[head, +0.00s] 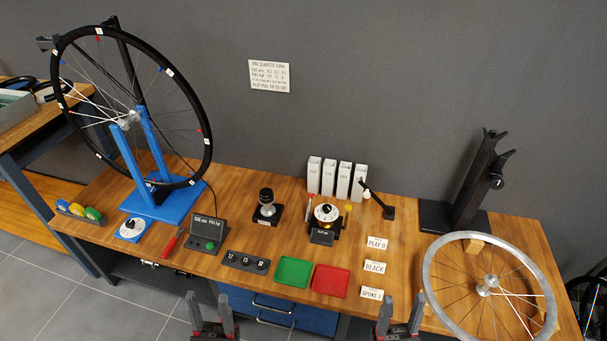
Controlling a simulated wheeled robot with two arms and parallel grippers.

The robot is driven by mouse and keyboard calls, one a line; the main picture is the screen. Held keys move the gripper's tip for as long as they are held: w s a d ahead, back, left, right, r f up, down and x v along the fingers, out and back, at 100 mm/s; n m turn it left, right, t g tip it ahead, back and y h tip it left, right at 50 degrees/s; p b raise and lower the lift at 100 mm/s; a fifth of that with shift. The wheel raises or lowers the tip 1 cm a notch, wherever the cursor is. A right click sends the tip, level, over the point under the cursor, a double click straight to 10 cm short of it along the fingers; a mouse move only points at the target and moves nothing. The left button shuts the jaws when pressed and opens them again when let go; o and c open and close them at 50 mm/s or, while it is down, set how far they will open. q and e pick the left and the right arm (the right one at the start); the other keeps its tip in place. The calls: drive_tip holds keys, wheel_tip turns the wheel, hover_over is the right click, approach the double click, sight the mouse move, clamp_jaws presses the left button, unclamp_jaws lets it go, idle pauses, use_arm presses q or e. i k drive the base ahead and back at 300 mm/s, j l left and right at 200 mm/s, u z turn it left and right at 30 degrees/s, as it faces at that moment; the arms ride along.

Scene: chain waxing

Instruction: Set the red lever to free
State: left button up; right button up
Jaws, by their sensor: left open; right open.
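A slim red lever-like piece (172,243) slants on the bench between the blue box with a dial (132,229) and the grey display box with a green button (208,233). Its markings are too small to read, so I cannot tell which setting it is at. My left gripper (212,303) is open and empty at the bench's front edge, below and to the right of the red piece. My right gripper (400,306) is open and empty at the front edge, far to the right. Neither gripper touches the red piece.
A black-tyred wheel (207,150) stands in a blue stand (165,208) at the left. Green (293,271) and red (331,280) trays lie front centre. A bare rim (430,290) lies at the right. White bins (329,178) stand behind. Bare wood (245,195) shows behind the display box.

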sight(310, 195)
drive_tip(key=i+l+u, duration=0.15)
drive_tip(key=l, duration=0.15)
drive_tip(key=i+l+u, duration=0.1)
drive_tip(key=l, duration=0.25)
drive_tip(key=i+l+u, duration=0.15)
drive_tip(key=l, duration=0.2)
drive_tip(key=i+l+u, duration=0.15)
drive_tip(key=l, duration=0.2)
drive_tip(key=i+j+z, duration=0.15)
drive_tip(key=j+z, duration=0.3)
drive_tip(key=i+j+z, duration=0.1)
drive_tip(key=j+z, duration=0.4)
drive_tip(key=l, duration=0.15)
